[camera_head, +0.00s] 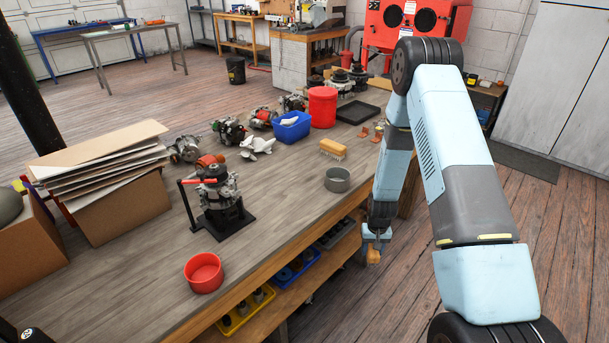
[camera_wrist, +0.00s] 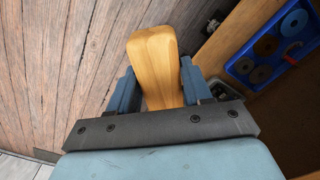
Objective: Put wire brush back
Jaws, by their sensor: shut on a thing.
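My gripper (camera_head: 375,243) hangs low beside the front edge of the workbench, on the right, below the level of the bench top. In the wrist view my gripper (camera_wrist: 158,76) is shut on the wooden part of the wire brush (camera_wrist: 155,55), with one finger on each side. Only smooth tan wood shows there; the bristles are hidden. In the head view the brush (camera_head: 373,257) is a small orange-brown piece under the fingers. Another brush, yellowish with pale bristles (camera_head: 333,148), lies on the bench top.
The shelf below holds a blue tray (camera_head: 297,272) and a yellow tray (camera_head: 246,312). Floor on the right is open.

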